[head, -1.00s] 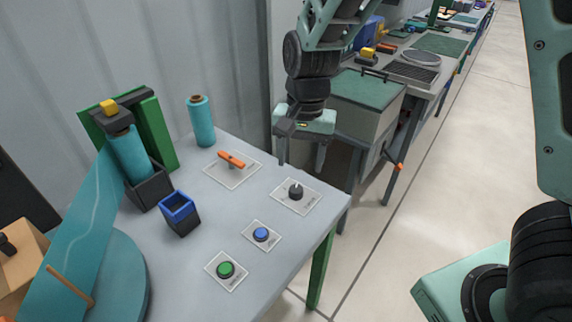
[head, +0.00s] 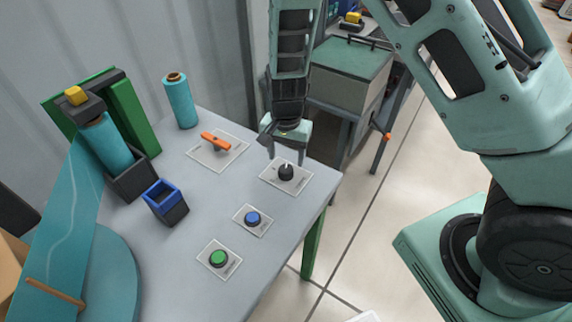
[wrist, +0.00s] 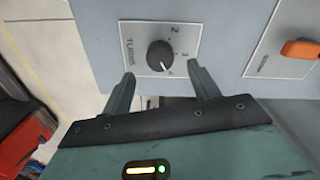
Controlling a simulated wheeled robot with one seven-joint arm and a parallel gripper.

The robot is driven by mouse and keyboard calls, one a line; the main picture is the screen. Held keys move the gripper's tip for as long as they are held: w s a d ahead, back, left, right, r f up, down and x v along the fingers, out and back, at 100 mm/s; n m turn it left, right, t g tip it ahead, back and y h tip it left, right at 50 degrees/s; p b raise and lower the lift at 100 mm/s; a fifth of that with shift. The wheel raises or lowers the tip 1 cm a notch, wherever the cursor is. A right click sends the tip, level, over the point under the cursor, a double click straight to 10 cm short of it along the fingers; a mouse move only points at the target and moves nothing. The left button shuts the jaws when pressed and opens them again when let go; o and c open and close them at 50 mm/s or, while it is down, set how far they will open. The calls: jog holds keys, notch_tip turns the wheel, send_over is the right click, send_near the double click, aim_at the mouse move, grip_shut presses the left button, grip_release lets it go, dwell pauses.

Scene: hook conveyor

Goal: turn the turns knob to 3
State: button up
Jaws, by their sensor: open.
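The turns knob (head: 286,172) is a round black knob on a white plate at the table's right corner. In the wrist view the turns knob (wrist: 160,55) stands on its plate marked TURNS, with a 2 and a 3 readable on its right side. Its white pointer line is at the knob's lower right, past the 3, seemingly towards a mark too small to read surely. My gripper (head: 287,155) is open above and just behind the knob, fingers pointing down. In the wrist view the open fingers (wrist: 160,76) lie below the knob, apart from it.
An orange lever (head: 215,141) on a plate stands left of the knob. A blue button (head: 252,218) and a green button (head: 219,258) are nearer the front. A teal spool (head: 180,101) and a blue-rimmed cup (head: 166,203) stand further left.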

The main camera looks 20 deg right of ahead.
aim_at(286, 168)
jog(key=shift+f, duration=2.5)
jog(key=c, duration=1)
